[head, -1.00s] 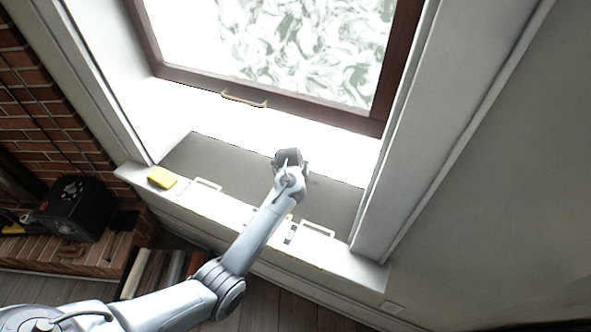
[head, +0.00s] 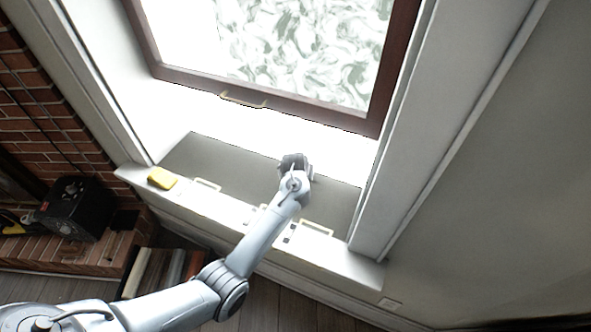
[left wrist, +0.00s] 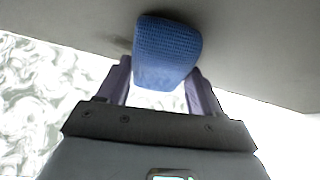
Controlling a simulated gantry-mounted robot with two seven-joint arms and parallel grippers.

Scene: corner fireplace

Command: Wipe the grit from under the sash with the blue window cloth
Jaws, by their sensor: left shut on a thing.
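The blue cloth (left wrist: 167,50), a folded textured pad, sits between the fingers of my left gripper (left wrist: 160,85) in the left wrist view. My left gripper is shut on it. In the head view the left gripper (head: 295,166) is over the grey sill strip (head: 225,165), right of its middle, and hides the cloth. The raised sash (head: 200,82) has a dark red-brown frame and a brass handle (head: 243,99). A faint dark smudge (left wrist: 121,43) shows on the grey surface left of the cloth; I cannot tell whether it is grit. My right gripper is not in view.
A yellow sponge (head: 162,178) lies at the left end of the white ledge (head: 348,259). Pale handle-like loops (head: 315,228) stand along the ledge. A black box (head: 75,208) sits by the brick fireplace at left. The window's side walls bound the sill.

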